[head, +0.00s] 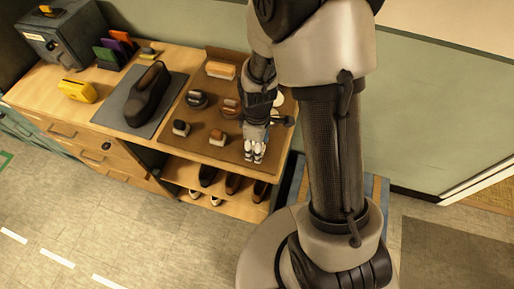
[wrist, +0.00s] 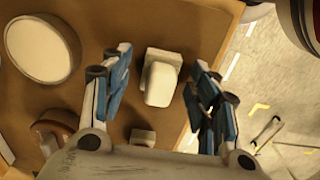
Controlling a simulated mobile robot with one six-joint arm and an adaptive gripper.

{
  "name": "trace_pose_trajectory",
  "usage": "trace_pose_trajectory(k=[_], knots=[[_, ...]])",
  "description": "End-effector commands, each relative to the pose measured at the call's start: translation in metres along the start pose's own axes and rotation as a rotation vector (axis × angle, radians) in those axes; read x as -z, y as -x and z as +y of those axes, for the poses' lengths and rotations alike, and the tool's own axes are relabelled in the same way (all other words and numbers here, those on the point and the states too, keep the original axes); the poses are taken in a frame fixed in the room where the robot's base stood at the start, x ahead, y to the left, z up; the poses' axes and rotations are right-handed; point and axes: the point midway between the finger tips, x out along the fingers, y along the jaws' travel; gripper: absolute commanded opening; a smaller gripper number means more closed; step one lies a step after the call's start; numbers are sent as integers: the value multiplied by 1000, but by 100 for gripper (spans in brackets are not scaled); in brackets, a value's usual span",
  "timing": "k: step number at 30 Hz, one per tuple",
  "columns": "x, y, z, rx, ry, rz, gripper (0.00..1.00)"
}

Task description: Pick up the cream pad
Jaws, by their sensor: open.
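A small cream-white block with a rounded raised end, which looks like the cream pad (wrist: 161,80), lies on the brown mat (wrist: 105,18). My gripper (wrist: 160,92) is open above it, one blue finger on each side, with gaps between fingers and pad. In the head view my gripper (head: 254,152) is over the front right part of the mat (head: 222,156); the pad cannot be told apart from the fingertips there. A smaller pale block (wrist: 143,137) shows nearer the palm, partly cut off by my gripper.
A round cream-topped disc (wrist: 42,47) and a brown-topped item (wrist: 58,124) are left in the wrist view. Small brushes (head: 181,128) and a pale-sided block (head: 220,70) share the mat. A dark shoe (head: 148,95) stands left. Floor lies past the bench's right edge.

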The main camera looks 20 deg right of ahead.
Motion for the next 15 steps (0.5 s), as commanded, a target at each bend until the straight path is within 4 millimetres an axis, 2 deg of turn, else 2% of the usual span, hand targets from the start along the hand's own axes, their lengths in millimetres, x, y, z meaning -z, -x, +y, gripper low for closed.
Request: trace_pose_trajectory(k=[4, 15], knots=[[0, 2, 0, -1, 0, 1, 54], [0, 2, 0, -1, 0, 1, 29]])
